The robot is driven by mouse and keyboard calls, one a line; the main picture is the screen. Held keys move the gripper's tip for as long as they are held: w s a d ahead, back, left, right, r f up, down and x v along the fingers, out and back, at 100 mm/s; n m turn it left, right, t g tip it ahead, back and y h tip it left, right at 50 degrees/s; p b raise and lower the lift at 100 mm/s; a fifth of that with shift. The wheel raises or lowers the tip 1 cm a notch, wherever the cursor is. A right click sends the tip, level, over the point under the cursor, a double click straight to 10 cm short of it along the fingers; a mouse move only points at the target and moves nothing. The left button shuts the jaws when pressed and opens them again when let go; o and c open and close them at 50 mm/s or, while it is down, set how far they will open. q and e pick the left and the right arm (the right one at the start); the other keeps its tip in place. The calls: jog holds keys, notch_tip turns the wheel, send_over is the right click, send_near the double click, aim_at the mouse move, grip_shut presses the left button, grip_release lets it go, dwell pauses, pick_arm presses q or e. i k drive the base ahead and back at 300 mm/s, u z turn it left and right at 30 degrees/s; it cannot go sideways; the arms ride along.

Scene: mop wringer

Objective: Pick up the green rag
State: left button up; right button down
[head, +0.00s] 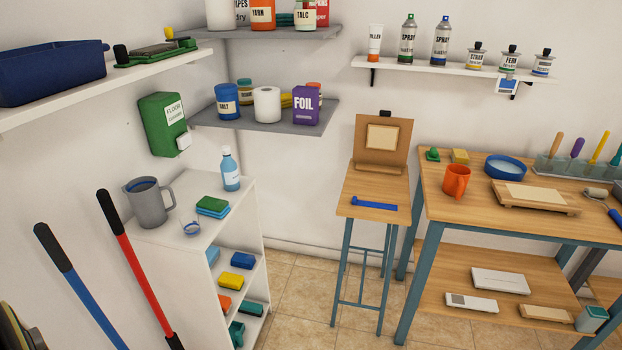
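A small stack with a green folded piece (212,203) on top of a blue one (211,213) lies on top of the white cabinet (168,243). The green piece looks like a folded rag, but I cannot be sure of the material. It lies flat, with a grey pitcher (148,201) to its left and a blue bottle (230,171) behind it. Other green pieces, a teal block (250,308) and a green item (237,334), sit on the cabinet's lower shelves. Neither of my grippers shows in the head view.
A small blue-rimmed item (191,228) lies near the rag stack. Red (135,262) and blue (80,288) long handles stand in front of the cabinet at left. A stool (373,193) and wooden workbench (480,231) stand at right. Tiled floor (300,305) is clear between cabinet and stool.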

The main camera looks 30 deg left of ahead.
aim_at(213, 207)
jog(key=u, duration=0.1)
jog(key=i, duration=1.7)
jog(key=u, duration=1.65)
jog(key=i, duration=0.65)
jog(key=u, duration=0.65)
